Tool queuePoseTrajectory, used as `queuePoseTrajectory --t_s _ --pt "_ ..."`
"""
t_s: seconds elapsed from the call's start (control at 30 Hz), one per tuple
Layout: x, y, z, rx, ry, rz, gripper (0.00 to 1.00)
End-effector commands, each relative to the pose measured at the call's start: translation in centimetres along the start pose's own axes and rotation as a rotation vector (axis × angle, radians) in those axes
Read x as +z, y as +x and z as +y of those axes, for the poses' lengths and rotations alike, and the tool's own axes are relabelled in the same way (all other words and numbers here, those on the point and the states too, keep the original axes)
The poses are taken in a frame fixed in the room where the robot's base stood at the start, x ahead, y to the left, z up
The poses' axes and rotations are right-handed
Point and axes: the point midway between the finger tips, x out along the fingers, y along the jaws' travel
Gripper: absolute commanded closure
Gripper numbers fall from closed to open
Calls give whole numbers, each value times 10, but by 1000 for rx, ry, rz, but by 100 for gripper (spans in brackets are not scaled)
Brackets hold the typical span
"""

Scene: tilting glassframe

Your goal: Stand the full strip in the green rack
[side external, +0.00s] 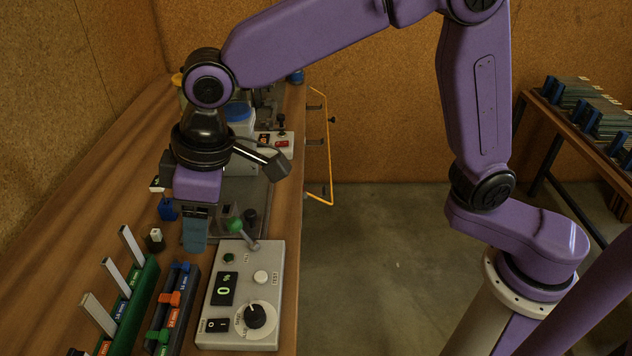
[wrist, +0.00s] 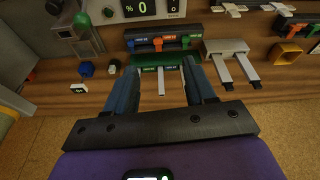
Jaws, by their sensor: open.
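The green rack (side external: 126,318) lies along the bench at the lower left of the side view, its front end cut off. Three pale strips stand up at it: a far strip (side external: 130,246), a middle strip (side external: 116,277) and a near strip (side external: 99,314). In the wrist view the green rack (wrist: 160,58) shows beyond my fingers, with one pale strip (wrist: 161,82) between them. My fingers may hide others there. I cannot tell which strip is full. My gripper (side external: 194,240) is open and empty, pointing down beyond the far end of the rack.
A dark rack (wrist: 145,47) with blue, orange and green clips lies beside the green rack. A control box (side external: 268,260) reads 0 %. A grey holder (wrist: 226,47) carries two strips. Small blocks, blue (side external: 168,210) and dark (side external: 155,241), stand near my gripper.

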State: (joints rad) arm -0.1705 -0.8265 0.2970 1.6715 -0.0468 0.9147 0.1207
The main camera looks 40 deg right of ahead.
Motion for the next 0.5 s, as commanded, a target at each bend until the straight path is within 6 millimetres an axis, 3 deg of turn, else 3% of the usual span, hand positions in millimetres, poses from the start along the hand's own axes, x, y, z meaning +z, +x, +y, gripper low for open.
queuePoseTrajectory --t_s 0.03,0.27,0.5 --pt "22 -7 7 -2 -11 -13 46" --pt "122 -26 25 -14 -67 -78 46" --pt "236 -41 37 -28 -124 -147 46"
